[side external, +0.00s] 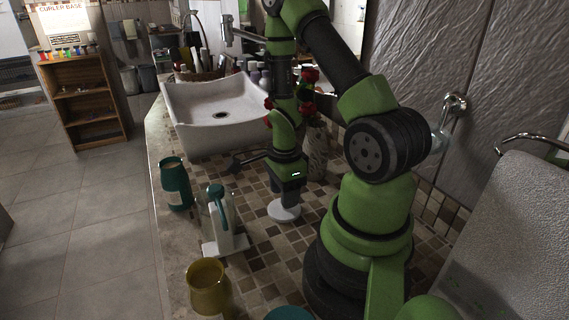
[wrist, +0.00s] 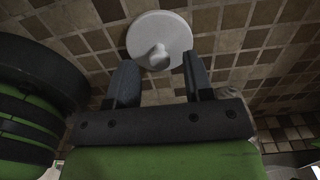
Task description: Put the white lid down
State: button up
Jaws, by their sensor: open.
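The white lid (side external: 284,212) is a round disc with a small knob, lying on the tiled counter just below my gripper in the side external view. In the wrist view the lid (wrist: 173,31) is at the top centre, with its knob pointing towards the camera. My gripper (side external: 290,198) points down over the lid. In the wrist view its two dark fingers (wrist: 160,78) are apart, with a gap between them and nothing clasped. The fingertips are close to the lid's near edge in that picture; whether they touch it I cannot tell.
A teal cup (side external: 175,184), a white and teal dispenser (side external: 221,222) and a yellow cup (side external: 208,287) stand left of my gripper. A white sink (side external: 210,125) is behind. Red flowers (side external: 309,80) stand close behind the arm. Bare tiles lie between the dispenser and the lid.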

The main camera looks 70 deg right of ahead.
jog(key=w+a+r+n+t, duration=0.15)
jog(key=a+r+n, duration=0.3)
jog(key=r, duration=0.55)
jog(key=w+a+r+n+t, duration=0.1)
jog(key=a+r+n+t, duration=0.15)
jog(key=r+n, duration=0.6)
jog(key=s+a+r+n+t+y, duration=0.2)
jog(key=s+a+r+n, duration=0.3)
jog(key=a+r+n, duration=0.4)
jog(key=shift+n+t, duration=0.5)
jog(key=shift+t, duration=0.1)
